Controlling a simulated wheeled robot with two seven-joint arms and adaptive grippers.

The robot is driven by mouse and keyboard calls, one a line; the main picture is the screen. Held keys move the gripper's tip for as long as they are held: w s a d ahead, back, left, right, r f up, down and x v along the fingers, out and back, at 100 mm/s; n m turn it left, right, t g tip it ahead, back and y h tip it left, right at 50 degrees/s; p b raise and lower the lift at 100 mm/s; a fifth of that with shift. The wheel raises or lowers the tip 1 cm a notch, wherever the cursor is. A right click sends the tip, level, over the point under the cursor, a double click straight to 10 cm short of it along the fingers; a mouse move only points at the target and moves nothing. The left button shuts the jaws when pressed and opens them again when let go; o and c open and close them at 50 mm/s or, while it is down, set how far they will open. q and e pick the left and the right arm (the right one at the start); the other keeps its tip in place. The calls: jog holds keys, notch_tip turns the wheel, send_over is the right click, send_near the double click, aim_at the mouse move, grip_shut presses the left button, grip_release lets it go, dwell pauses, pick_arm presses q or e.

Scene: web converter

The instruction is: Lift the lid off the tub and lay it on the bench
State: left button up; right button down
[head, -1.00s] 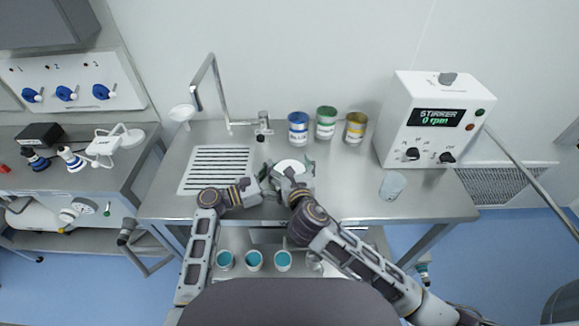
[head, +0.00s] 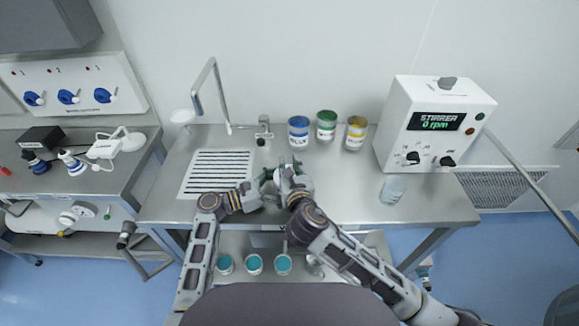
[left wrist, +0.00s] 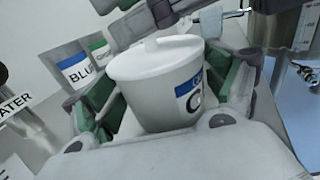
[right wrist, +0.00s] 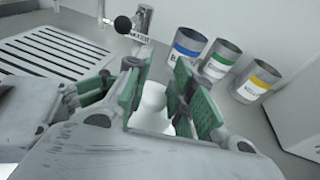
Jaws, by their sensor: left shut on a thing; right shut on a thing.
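The white tub (left wrist: 158,103), with a blue label, stands upright between the green-padded fingers of my left gripper (head: 268,180), which is shut on it. The white lid (left wrist: 155,57) appears seated on the tub's rim in the left wrist view. My right gripper (head: 289,172) comes from above and is shut on the lid; its green pads close around a white part of it (right wrist: 154,98) in the right wrist view. In the head view the grippers hide most of the tub and lid.
Blue (head: 298,131), green (head: 326,125) and yellow (head: 356,133) labelled cans stand behind the grippers. A stirrer unit (head: 430,125) and a clear beaker (head: 392,189) are at the right. A drain grid (head: 216,173) and tap are left. The bench (head: 345,195) is clear right of the grippers.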

pick_arm(q)
jog(key=shift+d+f, duration=0.1)
jog(key=shift+d, duration=0.05)
pick_arm(e)
jog(key=shift+a+r+m+h, duration=0.1)
jog(key=shift+r+m+h, duration=0.4)
jog(key=shift+h, duration=0.3)
pick_arm(q)
jog(key=shift+f, duration=0.15)
pick_arm(e)
jog(key=shift+r, duration=0.2)
jog(key=shift+r+n+y, duration=0.3)
jog(key=shift+n+y, duration=0.3)
jog(key=shift+y, duration=0.3)
jog(key=c, duration=2.2)
grip_release()
jog(key=o, duration=0.5)
jog(key=shift+s, duration=0.1)
pick_arm(q)
jog(key=shift+r, duration=0.25)
pick_arm(e)
jog(key=shift+v, duration=5.9)
